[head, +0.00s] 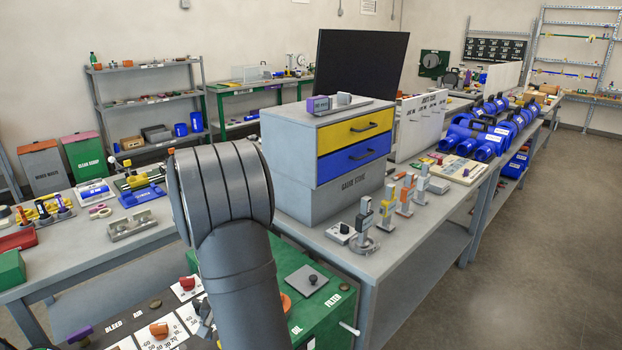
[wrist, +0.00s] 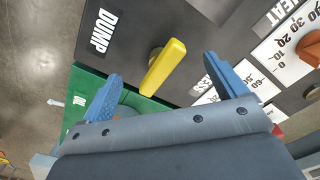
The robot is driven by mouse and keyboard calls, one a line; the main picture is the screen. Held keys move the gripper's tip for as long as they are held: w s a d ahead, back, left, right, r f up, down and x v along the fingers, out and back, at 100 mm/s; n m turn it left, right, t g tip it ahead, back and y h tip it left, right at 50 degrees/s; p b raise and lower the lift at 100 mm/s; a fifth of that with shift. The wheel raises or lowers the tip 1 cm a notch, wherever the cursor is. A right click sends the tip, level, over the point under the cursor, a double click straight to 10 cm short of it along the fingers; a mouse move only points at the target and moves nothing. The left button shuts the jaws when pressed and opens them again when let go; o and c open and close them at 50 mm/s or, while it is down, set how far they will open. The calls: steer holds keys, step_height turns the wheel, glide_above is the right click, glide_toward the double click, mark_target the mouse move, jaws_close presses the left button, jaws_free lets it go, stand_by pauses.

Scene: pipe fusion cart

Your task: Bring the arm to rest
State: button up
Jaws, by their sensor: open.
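My gripper (wrist: 162,68) shows in the wrist view with its two blue fingers spread apart and nothing held between them. A yellow handle (wrist: 165,66) by the DUMP label lies between and just beyond the fingertips in the picture. Neither finger visibly touches it; the exact depth gap is unclear. My arm rises in front of the green cart (head: 325,310) in the head view and hides part of its top. The fingers cannot be made out clearly there.
The cart panel has a red knob (head: 187,283), an orange knob (head: 159,331) and a dark knob (head: 312,281). A grey drawer cabinet (head: 290,150) stands on the bench close behind my arm. Small gauges (head: 364,222) line the bench edge. The floor at right is clear.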

steer(key=m, duration=0.7)
stand_by(0.4)
steer(key=shift+o, duration=1.1)
